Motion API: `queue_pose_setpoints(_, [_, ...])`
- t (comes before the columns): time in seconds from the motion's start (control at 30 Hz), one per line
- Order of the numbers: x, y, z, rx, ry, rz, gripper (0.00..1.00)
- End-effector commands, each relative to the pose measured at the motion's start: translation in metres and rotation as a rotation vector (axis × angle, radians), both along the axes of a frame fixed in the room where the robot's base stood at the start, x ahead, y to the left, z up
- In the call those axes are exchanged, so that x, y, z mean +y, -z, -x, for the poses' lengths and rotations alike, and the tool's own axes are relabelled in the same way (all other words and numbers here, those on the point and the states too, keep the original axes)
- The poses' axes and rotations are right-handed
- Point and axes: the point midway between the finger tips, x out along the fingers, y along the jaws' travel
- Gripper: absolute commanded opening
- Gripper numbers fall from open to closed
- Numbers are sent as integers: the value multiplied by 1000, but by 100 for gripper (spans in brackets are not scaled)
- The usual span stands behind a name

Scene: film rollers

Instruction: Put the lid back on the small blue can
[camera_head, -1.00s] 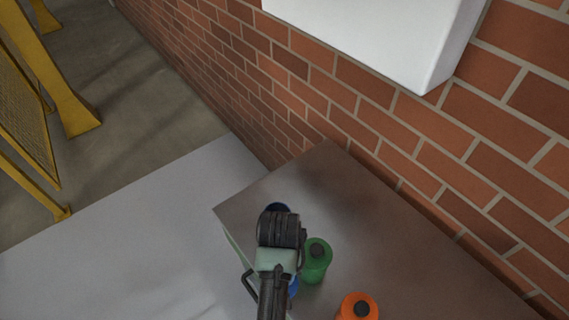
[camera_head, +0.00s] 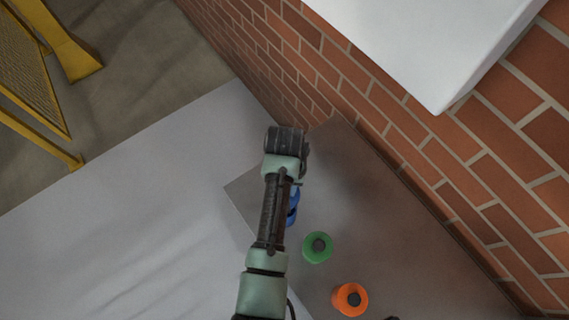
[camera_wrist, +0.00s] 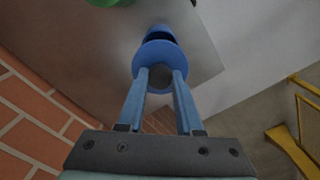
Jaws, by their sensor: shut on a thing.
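My gripper (camera_wrist: 160,78) is shut on a round blue lid (camera_wrist: 157,52) by its grey middle knob, in the wrist view. Behind the lid, toward the top of that view, the small blue can (camera_wrist: 159,32) stands on the table with a dark top. The lid's disc partly overlaps the can in the picture, so I cannot tell the gap between them. In the head view my arm's dark hand hides the fingertips, and blue parts of the can (camera_head: 291,215) show just right of the arm.
A brick wall (camera_head: 400,130) and a white box (camera_head: 430,50) border the right. A yellow fence (camera_head: 40,70) stands far left.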

Motion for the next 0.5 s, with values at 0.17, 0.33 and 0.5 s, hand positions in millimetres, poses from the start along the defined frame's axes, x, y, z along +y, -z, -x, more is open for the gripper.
queue_pose_setpoints(0.17, [0,6,0,0,0,0,0])
queue_pose_setpoints(0.33, [0,18,0,0,-1,0,0])
queue_pose_setpoints(0.5, [0,34,0,0,-1,-1,0])
